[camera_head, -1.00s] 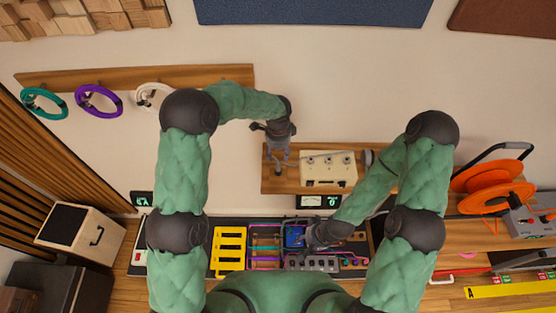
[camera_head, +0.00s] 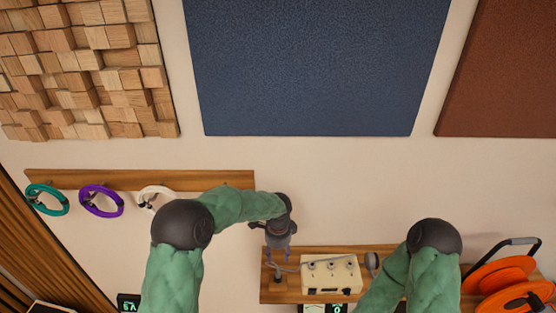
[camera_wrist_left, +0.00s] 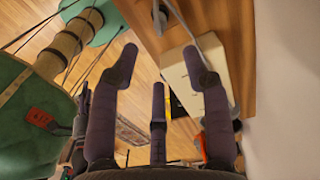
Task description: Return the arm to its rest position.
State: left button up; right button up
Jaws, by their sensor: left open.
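My left arm (camera_head: 172,272), green with dark joints, comes in from the left and bends over to the right. Its gripper (camera_head: 279,256) hangs above the left end of a wooden shelf (camera_head: 280,293). In the left wrist view the dark fingers of this gripper (camera_wrist_left: 160,60) are spread apart with nothing between them. My right arm (camera_head: 432,270) shows only in its upper part at the lower right; its gripper is below the picture edge.
A cream box with knobs (camera_head: 331,277) stands on the shelf just right of my left gripper, with a grey cable (camera_head: 292,267) beside it. Teal (camera_head: 47,199), purple (camera_head: 101,200) and white (camera_head: 155,197) coils hang from a wooden rail (camera_head: 90,180). Orange reels (camera_head: 500,272) are at right.

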pick_arm(q)
jog(key=s+a+f+n+g+h, duration=0.1)
jog(key=s+a+f+n+h, duration=0.2)
jog(key=s+f, duration=0.35)
jog(key=s+a+f+n, duration=0.3)
jog(key=s+f+n, duration=0.3)
jog(key=f, duration=0.2)
jog(key=s+a+f+n+t+h, duration=0.1)
jog(key=s+a+f+n, duration=0.2)
jog(key=s+n, duration=0.45)
jog(key=s+a+f+n, duration=0.3)
jog(key=s+n, duration=0.2)
jog(key=s, duration=0.6)
notch_tip(320, 180, down, 26)
jog(key=w+d+m+b, duration=0.1)
jog(key=w+d+b, duration=0.1)
jog(key=b, duration=2.6)
jog(key=shift+w, duration=0.35)
jog(key=shift+d+r, duration=0.1)
jog(key=shift+r, duration=0.05)
